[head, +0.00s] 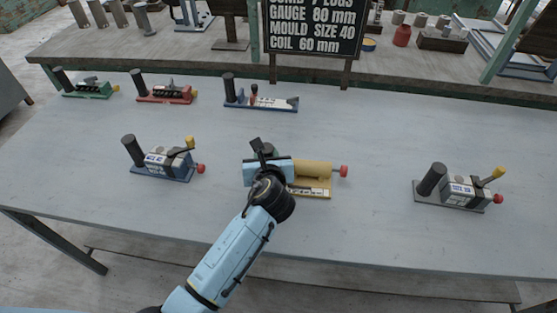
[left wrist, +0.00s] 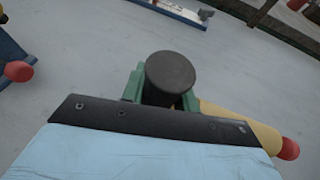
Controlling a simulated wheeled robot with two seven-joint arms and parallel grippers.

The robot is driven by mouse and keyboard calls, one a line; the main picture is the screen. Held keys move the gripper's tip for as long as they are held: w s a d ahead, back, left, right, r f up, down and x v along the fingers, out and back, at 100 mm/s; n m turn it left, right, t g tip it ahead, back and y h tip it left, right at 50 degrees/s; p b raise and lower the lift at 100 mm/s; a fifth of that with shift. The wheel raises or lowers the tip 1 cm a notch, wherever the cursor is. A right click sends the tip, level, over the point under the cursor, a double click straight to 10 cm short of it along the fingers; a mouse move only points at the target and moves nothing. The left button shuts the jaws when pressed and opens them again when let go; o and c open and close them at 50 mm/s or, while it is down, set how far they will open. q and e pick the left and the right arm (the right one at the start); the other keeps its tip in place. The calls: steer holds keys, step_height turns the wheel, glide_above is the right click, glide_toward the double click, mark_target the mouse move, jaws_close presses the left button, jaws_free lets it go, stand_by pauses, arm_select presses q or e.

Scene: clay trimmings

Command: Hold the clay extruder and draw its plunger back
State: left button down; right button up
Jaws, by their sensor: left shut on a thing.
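The clay extruder in the middle of the table has a tan barrel (head: 312,169), a red end knob (head: 343,171) on the right and a tan base with a white label. Its black upright handle (left wrist: 170,70) shows from above in the left wrist view, with green pieces on both sides. My left gripper (head: 266,152) is shut on this handle, at the extruder's left end. My wrist hides most of the extruder's left part. The barrel (left wrist: 235,126) and red knob (left wrist: 289,149) also show at right in the left wrist view. My right gripper is in neither view.
A blue-based device (head: 163,163) stands to the left and a grey one (head: 457,192) to the right. Green (head: 87,88), red (head: 165,92) and blue (head: 262,103) devices line the back. A black sign (head: 313,25) stands behind. The table (head: 375,130) is clear between them.

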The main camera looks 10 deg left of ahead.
mark_target(266, 146)
arm_select(q)
step_height(266, 146, up, 9)
steer(key=p, duration=0.3)
steer(key=shift+r, duration=0.2)
steer(key=shift+f, duration=1.35)
steer(key=shift+f+b, duration=0.7)
steer(key=shift+f, duration=0.95)
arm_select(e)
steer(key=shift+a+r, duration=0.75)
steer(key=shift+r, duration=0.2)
arm_select(q)
steer(key=shift+f, duration=0.1)
steer(key=shift+f, duration=1.45)
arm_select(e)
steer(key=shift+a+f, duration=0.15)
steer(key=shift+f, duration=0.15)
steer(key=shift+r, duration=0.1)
